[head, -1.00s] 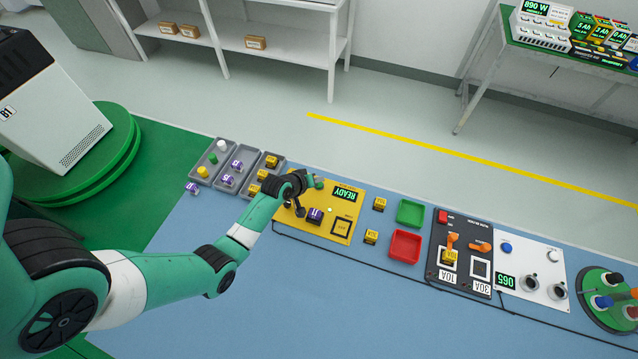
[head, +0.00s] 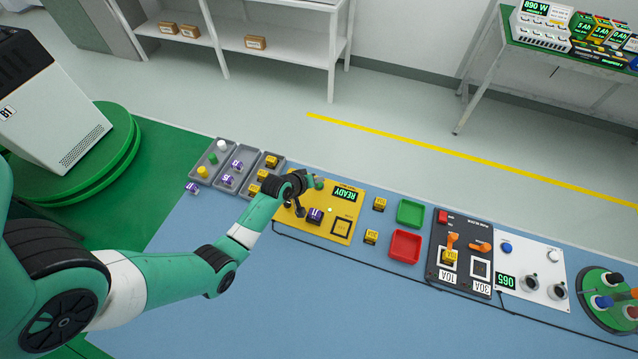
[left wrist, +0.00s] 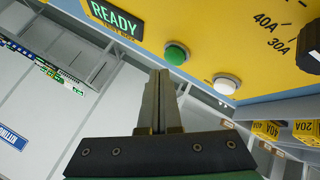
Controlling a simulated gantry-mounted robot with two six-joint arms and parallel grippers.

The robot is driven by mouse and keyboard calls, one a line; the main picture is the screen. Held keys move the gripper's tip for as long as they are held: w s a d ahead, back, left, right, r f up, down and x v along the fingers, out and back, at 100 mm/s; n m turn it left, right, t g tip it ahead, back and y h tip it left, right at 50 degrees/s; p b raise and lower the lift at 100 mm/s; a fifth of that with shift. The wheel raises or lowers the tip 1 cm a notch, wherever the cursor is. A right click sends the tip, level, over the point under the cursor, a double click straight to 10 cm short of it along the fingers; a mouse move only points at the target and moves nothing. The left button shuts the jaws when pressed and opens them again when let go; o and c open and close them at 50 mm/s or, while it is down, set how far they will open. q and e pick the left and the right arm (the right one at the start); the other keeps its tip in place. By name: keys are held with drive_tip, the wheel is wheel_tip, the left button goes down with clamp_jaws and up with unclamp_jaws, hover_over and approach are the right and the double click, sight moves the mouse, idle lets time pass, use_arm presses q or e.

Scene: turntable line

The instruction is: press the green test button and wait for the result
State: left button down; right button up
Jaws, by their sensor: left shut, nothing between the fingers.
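The yellow tester (head: 338,207) stands on the blue bench, and its display (head: 345,193) reads READY. The READY display also shows in the left wrist view (left wrist: 115,17). The green button (left wrist: 176,53) is on the yellow panel, beside a white button (left wrist: 227,84). In the head view the green button (head: 319,183) is just right of my left gripper (head: 309,180), which partly covers that area. My left gripper (left wrist: 161,75) is shut and empty. Its tips point at the panel just below the green button, seemingly a little apart from it. My right gripper is not in view.
Grey trays (head: 238,165) lie to the left. A green bin (head: 410,212) and red bin (head: 405,246) lie to the right.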

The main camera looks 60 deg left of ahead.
use_arm(q)
drive_tip(key=shift+f, duration=0.4)
drive_tip(key=shift+f+b, duration=0.45)
drive_tip(key=shift+b, duration=0.1)
idle(0.4)
drive_tip(key=shift+r, duration=0.15)
drive_tip(key=shift+r+p, duration=0.75)
drive_tip(key=shift+p, duration=0.2)
wheel_tip(320, 180, up, 5)
drive_tip(key=p, duration=0.5)
drive_tip(key=shift+r, duration=0.1)
idle(0.4)
